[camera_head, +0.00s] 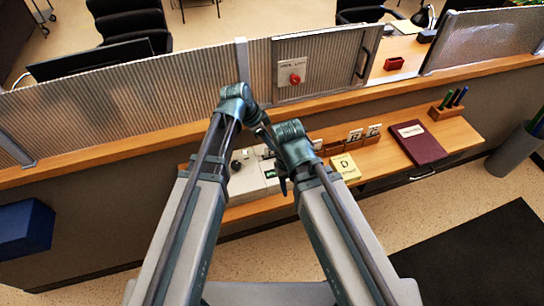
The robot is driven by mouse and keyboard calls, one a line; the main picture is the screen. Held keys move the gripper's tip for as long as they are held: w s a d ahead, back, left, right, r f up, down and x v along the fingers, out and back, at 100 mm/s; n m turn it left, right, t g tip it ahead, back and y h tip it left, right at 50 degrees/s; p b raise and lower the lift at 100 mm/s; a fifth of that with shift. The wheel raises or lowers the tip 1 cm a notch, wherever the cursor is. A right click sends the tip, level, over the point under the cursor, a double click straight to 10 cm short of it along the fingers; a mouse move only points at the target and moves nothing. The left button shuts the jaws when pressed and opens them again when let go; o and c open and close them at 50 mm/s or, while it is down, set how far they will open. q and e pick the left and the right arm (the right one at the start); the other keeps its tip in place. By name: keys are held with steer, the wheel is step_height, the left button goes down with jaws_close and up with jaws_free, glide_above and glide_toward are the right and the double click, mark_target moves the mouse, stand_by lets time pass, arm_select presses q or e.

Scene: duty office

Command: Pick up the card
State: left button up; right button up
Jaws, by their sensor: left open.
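A small yellow card or pad (344,167) with a dark letter D lies flat on the wooden counter, right of my arms. Several small letter cards (355,135) stand in wooden holders at the back of the counter; which one is the task's card I cannot tell. My left gripper (281,180) is open, over the counter beside a pale device, left of the yellow card and apart from it. It is small, dark and partly hidden by my right arm. My right gripper is hidden behind its own arm.
A pale desk device (250,178) stands on the counter under my arms. A maroon folder (417,142) and a wooden pen holder (446,112) are to the right. A ribbed glass screen (140,108) with a red button box (292,74) rises behind. A grey bin (513,150) stands at far right.

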mark_target(272, 154)
arm_select(q)
steer(key=b+x, duration=0.2)
steer(key=x, duration=0.1)
steer(key=shift+s+f, duration=0.15)
steer(key=shift+f, duration=0.2)
steer(key=shift+r, duration=0.1)
jaws_close()
